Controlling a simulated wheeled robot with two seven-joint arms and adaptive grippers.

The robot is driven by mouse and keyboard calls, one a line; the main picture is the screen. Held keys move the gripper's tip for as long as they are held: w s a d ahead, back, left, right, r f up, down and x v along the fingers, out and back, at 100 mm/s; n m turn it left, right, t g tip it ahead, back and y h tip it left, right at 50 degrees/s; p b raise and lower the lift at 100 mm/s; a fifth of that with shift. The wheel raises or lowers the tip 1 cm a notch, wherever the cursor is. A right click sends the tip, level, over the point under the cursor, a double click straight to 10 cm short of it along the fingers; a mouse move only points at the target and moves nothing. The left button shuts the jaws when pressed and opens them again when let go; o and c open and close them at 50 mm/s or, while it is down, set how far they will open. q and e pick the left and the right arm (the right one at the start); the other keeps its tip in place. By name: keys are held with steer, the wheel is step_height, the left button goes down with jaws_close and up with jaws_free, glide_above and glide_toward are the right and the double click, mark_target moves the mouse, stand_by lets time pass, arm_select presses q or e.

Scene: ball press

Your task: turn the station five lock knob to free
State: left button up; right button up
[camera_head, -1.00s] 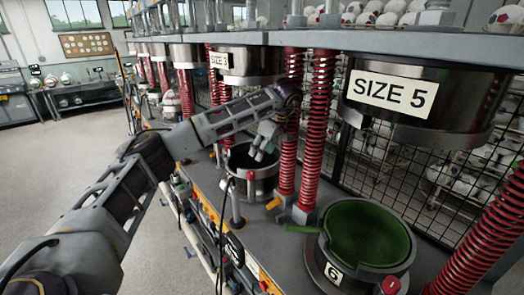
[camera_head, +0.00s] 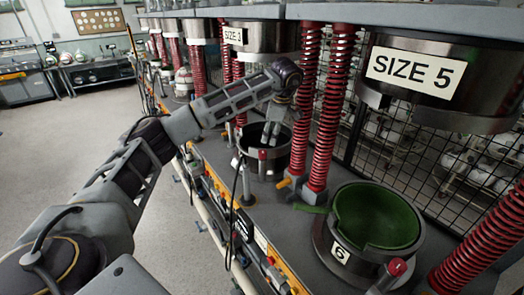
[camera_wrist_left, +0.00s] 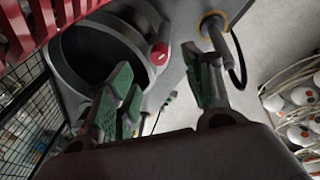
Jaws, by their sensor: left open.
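My left gripper (camera_head: 272,133) reaches in from the left and hangs over a dark round pot (camera_head: 250,163), partly hiding its mouth. A small red knob (camera_head: 262,155) sits at the pot's near rim, just below the fingers. In the left wrist view the gripper (camera_wrist_left: 160,88) has its green-padded fingers spread with nothing between them. The red knob (camera_wrist_left: 159,54) shows there beyond the fingers, apart from them. No station number is readable on this pot, so I cannot tell from a label that it is station five. My right gripper is not in view.
A green-lined mould (camera_head: 375,217) marked 6 stands at the right, with its own red knob (camera_head: 397,266). Red springs (camera_head: 328,110) rise between the two stations. The SIZE 5 press head (camera_head: 445,80) hangs above. A cable post (camera_wrist_left: 212,28) stands near the fingers.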

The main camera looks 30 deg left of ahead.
mark_target(262, 151)
arm_select(q)
steer(key=s+a+r+n+t+h, duration=0.2)
steer(key=s+a+n+t, duration=0.1)
steer(key=n, duration=1.2)
steer(key=shift+s+a+r+n+p, duration=0.3)
steer(key=shift+s+a+r, duration=0.15)
steer(key=shift+s, duration=0.25)
steer(key=shift+w+f, duration=0.1)
steer(key=shift+f, duration=0.1)
steer(key=shift+p+x, duration=1.65)
steer(key=shift+x, duration=5.1)
steer(key=shift+w+d, duration=0.15)
steer(key=shift+d, duration=0.05)
